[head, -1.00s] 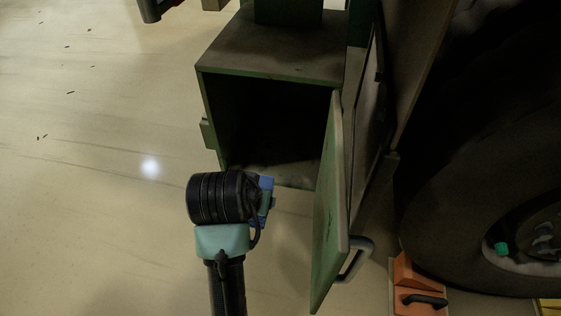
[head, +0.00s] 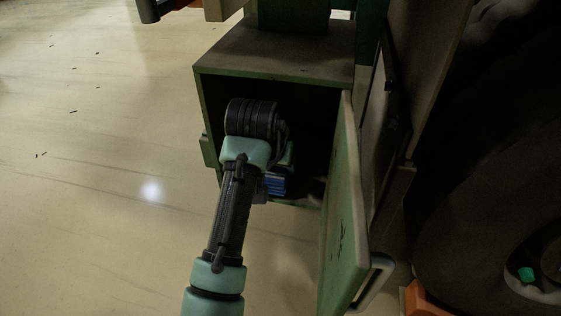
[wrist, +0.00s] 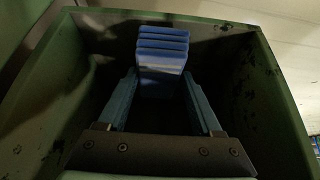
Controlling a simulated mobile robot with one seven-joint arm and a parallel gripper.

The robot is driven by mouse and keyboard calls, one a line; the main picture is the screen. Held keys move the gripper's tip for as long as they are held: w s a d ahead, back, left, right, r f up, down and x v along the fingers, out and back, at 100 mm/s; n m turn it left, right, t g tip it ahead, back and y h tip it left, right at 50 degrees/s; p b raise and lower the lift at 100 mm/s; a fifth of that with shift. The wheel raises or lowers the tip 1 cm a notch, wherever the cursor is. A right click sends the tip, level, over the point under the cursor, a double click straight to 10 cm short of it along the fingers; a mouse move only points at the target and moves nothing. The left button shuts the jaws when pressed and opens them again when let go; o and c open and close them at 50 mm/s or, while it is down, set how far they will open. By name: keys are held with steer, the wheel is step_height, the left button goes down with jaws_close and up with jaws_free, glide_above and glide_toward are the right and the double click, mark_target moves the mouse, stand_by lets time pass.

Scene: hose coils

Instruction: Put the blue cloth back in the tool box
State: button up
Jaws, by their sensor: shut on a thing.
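The tool box (head: 290,66) is a green box with a dark interior, its front open and its door (head: 344,220) swung out to the right. My gripper (wrist: 163,98) is shut on the folded blue cloth (wrist: 163,50), which sits between the fingertips in the wrist view. In the head view the cloth (head: 276,184) shows just right of my wrist, at the box opening near its floor. In the wrist view the box walls (wrist: 270,90) surround the fingers and the cloth. Whether the cloth touches the box floor cannot be told.
The open door with its handle (head: 374,284) stands close on the right of my arm. A large dark wheel (head: 490,150) and an orange object (head: 425,300) are farther right. The pale floor (head: 90,150) on the left is mostly clear.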

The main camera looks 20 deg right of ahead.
steer(key=shift+w+d, duration=0.35)
steer(key=shift+w, duration=0.1)
steer(key=w+d+b, duration=0.1)
steer(key=w+b, duration=0.1)
steer(key=shift+w+d, duration=0.35)
steer(key=shift+d, duration=0.05)
steer(key=shift+s+a+f+b, duration=0.1)
steer(key=shift+s+f+b, duration=0.05)
steer(key=shift+f+b, duration=0.55)
steer(key=o, duration=1.2)
steer(key=shift+f, duration=0.1)
